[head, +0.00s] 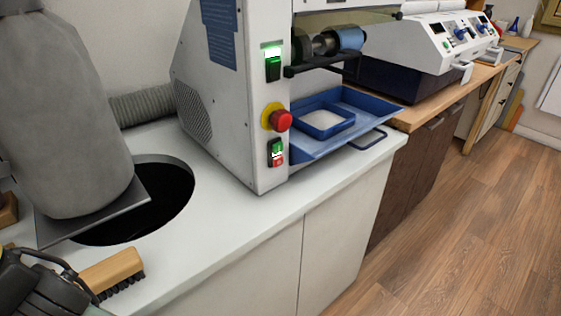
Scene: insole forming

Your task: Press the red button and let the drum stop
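A large red mushroom button (281,120) on a yellow collar stands out from the front of the light grey machine (225,95). Below it is a small switch (276,152) with a green part on top and a small red part at the bottom. The drum (346,39), partly blue, sits in the machine's upper opening; a single frame does not show whether it turns. A dark part of my gripper (45,285) shows at the lower left corner, well away from the buttons. It is cut off by the frame, and its fingertips cannot be made out.
A green-lit switch (273,62) is above the red button. A blue tray (365,117) juts out under the drum. A wooden brush (112,270) lies on the white counter (225,222), near a dark round hole (165,205). The counter before the machine is clear.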

